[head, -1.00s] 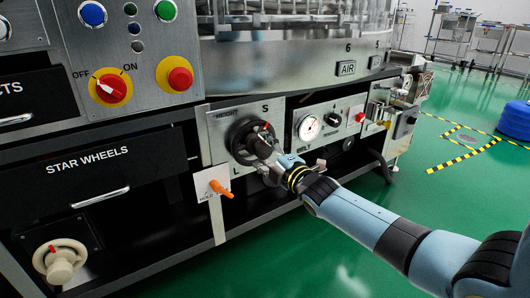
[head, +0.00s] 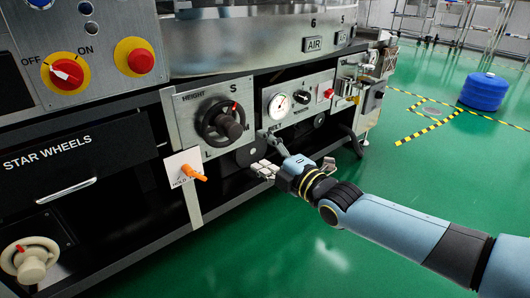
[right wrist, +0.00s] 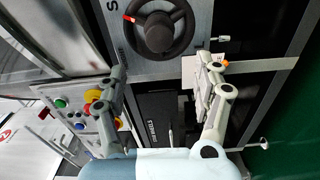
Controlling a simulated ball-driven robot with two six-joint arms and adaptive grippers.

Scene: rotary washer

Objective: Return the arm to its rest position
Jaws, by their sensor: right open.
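My right arm comes in from the right in the head view. My right gripper (head: 268,154) is open and empty, below and to the right of the black height handwheel (head: 222,122), apart from it. The handwheel has a red mark at its top rim and a dark knob. In the right wrist view, the two fingers of my right gripper (right wrist: 165,85) are spread wide, and the handwheel (right wrist: 157,30) lies beyond them at the top. My left gripper is not in view.
An orange lever (head: 193,173) on a white plate sticks out left of the gripper. A gauge (head: 279,105) and a red switch (head: 328,94) sit on the panel to the right. A blue drum (head: 484,91) stands far right. Green floor around my arm is clear.

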